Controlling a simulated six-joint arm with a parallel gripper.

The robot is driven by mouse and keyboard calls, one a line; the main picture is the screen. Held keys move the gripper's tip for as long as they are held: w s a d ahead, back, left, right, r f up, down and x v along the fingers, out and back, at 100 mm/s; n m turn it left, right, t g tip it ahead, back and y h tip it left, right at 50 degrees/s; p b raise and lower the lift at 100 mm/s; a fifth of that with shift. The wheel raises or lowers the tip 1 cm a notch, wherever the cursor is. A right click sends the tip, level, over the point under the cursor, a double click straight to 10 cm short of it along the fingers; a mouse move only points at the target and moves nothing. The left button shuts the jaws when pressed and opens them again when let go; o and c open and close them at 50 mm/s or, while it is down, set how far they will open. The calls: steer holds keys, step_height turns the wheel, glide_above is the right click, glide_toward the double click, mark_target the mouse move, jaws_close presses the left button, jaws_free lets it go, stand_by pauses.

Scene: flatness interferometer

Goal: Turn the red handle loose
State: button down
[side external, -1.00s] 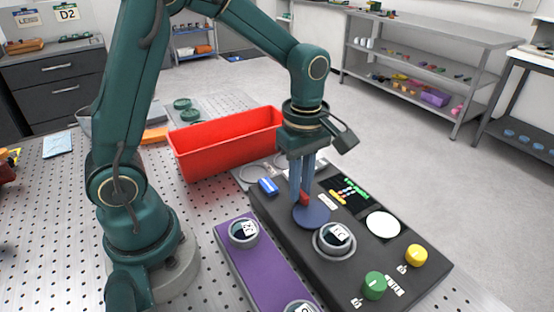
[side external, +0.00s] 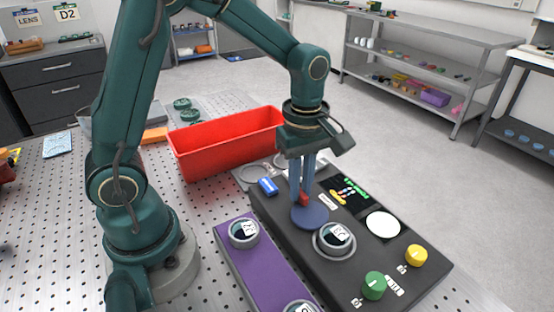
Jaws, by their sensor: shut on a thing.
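The red handle (side external: 304,199) stands on a round blue disc (side external: 310,217) on the black instrument panel (side external: 420,284). My gripper (side external: 303,196) points straight down over the disc, with its blue fingers shut on the red handle. The fingers hide part of the handle.
A round lens mount (side external: 334,240) sits close to the disc. A green knob (side external: 374,286), a yellow knob (side external: 417,255), a white disc (side external: 383,225) and a lit display (side external: 348,191) are on the panel. A purple rack (side external: 258,275) lies left of it, and a red bin (side external: 228,146) behind.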

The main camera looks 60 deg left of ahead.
steer(key=m, duration=0.4)
steer(key=shift+r, duration=0.1)
steer(key=m, duration=0.4)
steer(key=shift+m, duration=0.4)
steer(key=m, duration=0.3)
steer(key=shift+m, duration=2.2)
steer(key=c, duration=0.9)
jaws_free()
steer(key=shift+o, duration=0.2)
steer(key=shift+r, duration=2.55)
